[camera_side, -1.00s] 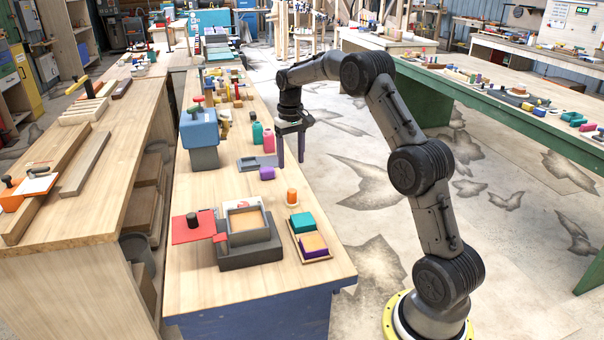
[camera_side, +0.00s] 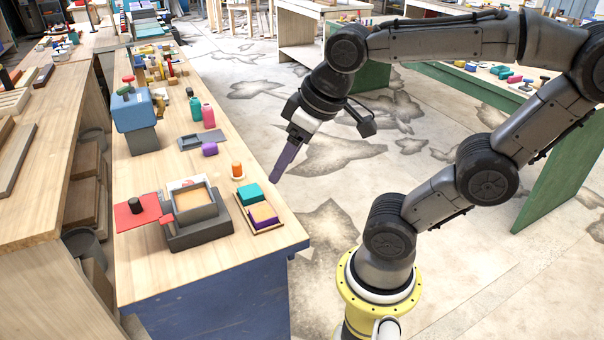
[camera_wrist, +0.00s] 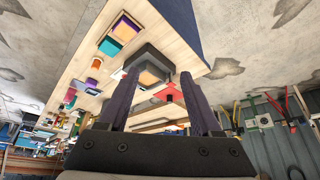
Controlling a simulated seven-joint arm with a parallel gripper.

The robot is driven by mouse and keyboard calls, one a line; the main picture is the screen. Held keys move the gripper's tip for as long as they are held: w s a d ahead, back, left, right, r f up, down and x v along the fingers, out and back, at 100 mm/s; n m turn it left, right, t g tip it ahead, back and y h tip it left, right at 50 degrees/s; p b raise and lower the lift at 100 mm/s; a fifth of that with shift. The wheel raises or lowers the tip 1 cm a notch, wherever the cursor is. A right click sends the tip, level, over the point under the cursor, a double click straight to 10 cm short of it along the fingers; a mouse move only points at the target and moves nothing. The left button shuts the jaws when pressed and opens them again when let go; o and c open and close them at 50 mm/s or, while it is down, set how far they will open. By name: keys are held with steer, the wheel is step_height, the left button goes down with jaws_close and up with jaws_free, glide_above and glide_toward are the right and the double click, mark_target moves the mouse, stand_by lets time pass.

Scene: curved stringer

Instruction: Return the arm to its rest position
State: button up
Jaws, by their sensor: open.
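My gripper (camera_side: 283,165) hangs in the air off the right edge of the wooden bench, over the open floor, its purple fingers pointing down and a little left. In the side view the fingers overlap each other. In the wrist view my gripper (camera_wrist: 160,88) shows two dark purple fingers spread well apart with nothing held between them. The bench top lies beyond the fingers there, tilted and far off. My arm is bent, with its elbow at the upper right of the side view.
The bench (camera_side: 160,275) carries a grey box with a tan inside (camera_side: 195,207), a red plate (camera_side: 137,212), a tray of teal and purple blocks (camera_side: 258,222), an orange cylinder (camera_side: 237,168), a blue block on a stand (camera_side: 132,112) and bottles (camera_side: 208,115). A green-sided table (camera_side: 555,165) stands right.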

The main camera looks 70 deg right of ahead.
steer(key=s+f, duration=0.1)
steer(key=s+a+f, duration=0.1)
steer(key=s, duration=0.1)
steer(key=shift+s+n, duration=0.1)
steer(key=shift+n, duration=0.2)
stand_by(1.5)
